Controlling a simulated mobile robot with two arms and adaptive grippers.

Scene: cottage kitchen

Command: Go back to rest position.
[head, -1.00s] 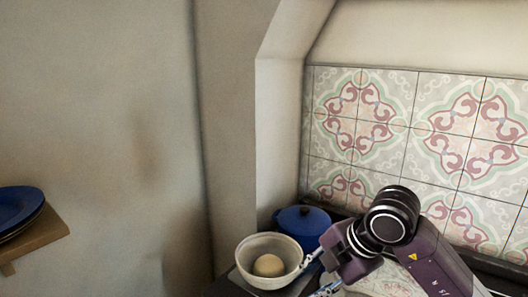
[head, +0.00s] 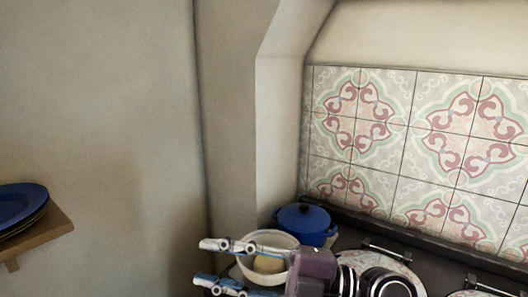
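My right gripper (head: 204,263) comes in from the lower right and points left, with its two fingers spread apart and nothing between them. It passes in front of a pale bowl (head: 283,239) and hides part of it. A round beige ball-like thing (head: 268,265) sits in the bowl, partly covered by the gripper. My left gripper is not in view.
A blue lidded pot (head: 306,222) stands just behind the bowl. Patterned round covers with handles (head: 385,261) lie on the dark stove at right, against a tiled wall. Blue plates (head: 22,205) rest on a wooden shelf (head: 42,238) at left.

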